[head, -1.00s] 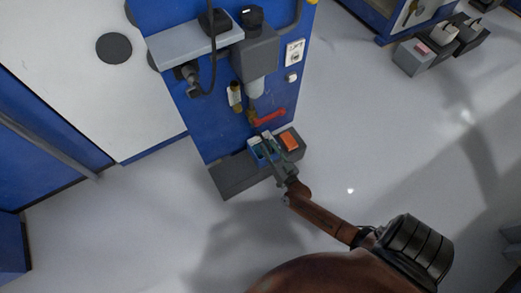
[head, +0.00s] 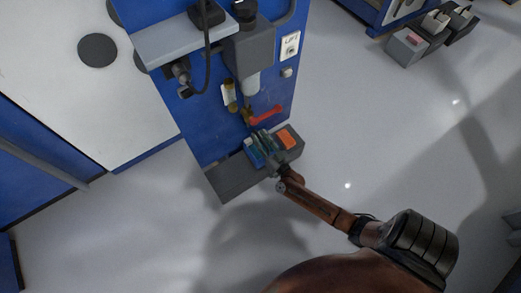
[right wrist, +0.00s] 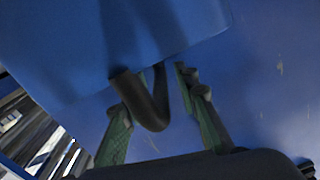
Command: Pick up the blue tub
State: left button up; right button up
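The blue tub (head: 252,154) sits on the dark grey ledge at the foot of the blue machine, partly hidden by my right gripper. My right gripper (head: 262,143) is over the tub, its greenish fingers spread apart. In the right wrist view the two green fingers (right wrist: 160,85) also stand apart, with a dark curved piece between them. A large blue surface fills the top of that view; I cannot tell whether it is the tub. Contact between fingers and tub cannot be made out. My left gripper is not in view.
An orange item (head: 288,138) lies in a grey container right of the tub. The dark grey ledge (head: 225,180) is bare at left. A red bar (head: 265,115), a hanging hose and a grey shelf (head: 180,38) are on the machine above.

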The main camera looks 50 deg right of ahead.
grip_shut()
dwell(0.4)
dwell(0.4)
